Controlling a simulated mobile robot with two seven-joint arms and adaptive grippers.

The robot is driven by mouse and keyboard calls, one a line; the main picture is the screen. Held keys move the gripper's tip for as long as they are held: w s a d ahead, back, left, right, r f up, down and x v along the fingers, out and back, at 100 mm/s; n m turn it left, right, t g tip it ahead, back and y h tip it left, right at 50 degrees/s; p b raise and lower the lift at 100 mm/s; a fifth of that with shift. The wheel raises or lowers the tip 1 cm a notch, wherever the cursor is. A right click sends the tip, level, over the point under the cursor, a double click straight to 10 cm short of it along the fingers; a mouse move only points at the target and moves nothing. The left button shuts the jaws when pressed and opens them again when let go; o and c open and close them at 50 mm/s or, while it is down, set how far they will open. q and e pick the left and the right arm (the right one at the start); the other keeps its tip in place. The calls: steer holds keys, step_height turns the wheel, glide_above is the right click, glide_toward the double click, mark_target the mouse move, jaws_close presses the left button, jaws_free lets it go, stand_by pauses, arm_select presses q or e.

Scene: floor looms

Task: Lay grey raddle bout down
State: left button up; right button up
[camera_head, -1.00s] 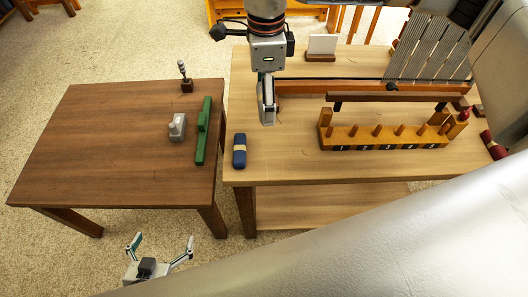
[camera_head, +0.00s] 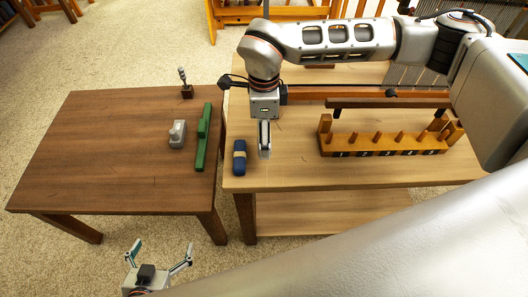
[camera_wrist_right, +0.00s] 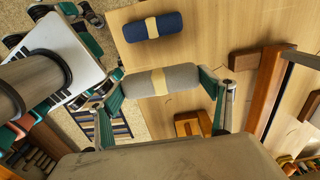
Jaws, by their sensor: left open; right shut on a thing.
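My right gripper (camera_head: 265,152) points down over the front left of the light wooden table (camera_head: 300,175). In the right wrist view it is shut on the grey raddle bout (camera_wrist_right: 181,77), a grey roll with a cream band, one finger at each end. I cannot tell whether the bout touches the table. A blue bout (camera_head: 239,164) with a cream band lies just left of the gripper; it also shows in the right wrist view (camera_wrist_right: 153,26). My left gripper (camera_head: 163,246) is open and empty, low in front of the brown table.
An orange peg rack (camera_head: 380,144) with numbered places stands to the right, a dark bar above it. The brown table (camera_head: 95,150) on the left bears a green piece (camera_head: 202,140), a grey block (camera_head: 177,135) and a small stand (camera_head: 185,85). Light tabletop before the rack is clear.

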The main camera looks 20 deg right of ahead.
step_height(320, 180, down, 9)
stand_by(0.5)
steer(key=shift+f, duration=0.2)
steer(key=o, duration=1.1)
steer(key=r, duration=0.6)
steer(key=shift+d+r, duration=0.35)
steer(key=shift+r, duration=0.6)
